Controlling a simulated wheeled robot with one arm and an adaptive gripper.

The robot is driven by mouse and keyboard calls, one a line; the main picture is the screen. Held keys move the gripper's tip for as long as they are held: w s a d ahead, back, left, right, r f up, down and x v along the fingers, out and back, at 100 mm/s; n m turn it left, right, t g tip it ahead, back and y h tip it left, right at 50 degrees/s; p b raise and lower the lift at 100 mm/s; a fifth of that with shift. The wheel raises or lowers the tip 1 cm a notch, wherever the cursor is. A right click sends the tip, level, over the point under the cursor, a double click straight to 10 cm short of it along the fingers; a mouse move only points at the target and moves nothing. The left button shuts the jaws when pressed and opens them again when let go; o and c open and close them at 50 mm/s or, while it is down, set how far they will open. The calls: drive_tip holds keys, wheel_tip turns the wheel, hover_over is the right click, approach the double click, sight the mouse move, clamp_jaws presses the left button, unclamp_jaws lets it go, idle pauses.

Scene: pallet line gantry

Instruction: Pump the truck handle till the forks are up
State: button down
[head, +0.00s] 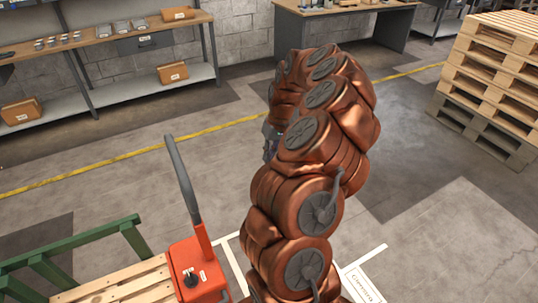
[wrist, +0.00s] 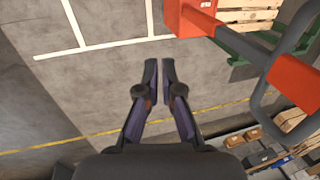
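The red pallet truck (head: 195,270) stands at the lower left in the head view. Its dark handle (head: 183,180) rises from the red body and leans back to the left. In the head view my arm hides most of the gripper. The forks are not visible.
A wooden pallet (head: 120,282) and a green frame (head: 75,240) are beside the truck. A workbench with shelves (head: 110,47) stands at the back left, a desk (head: 345,15) behind my arm, and stacked pallets (head: 495,75) at right. The floor between is clear.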

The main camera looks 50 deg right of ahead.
idle(0.3)
drive_tip(key=c, duration=0.9)
unclamp_jaws()
drive_tip(key=w+v, duration=0.1)
drive_tip(key=v, duration=1.1)
drive_tip(key=shift+s, duration=0.45)
drive_tip(key=shift+a+r, duration=0.1)
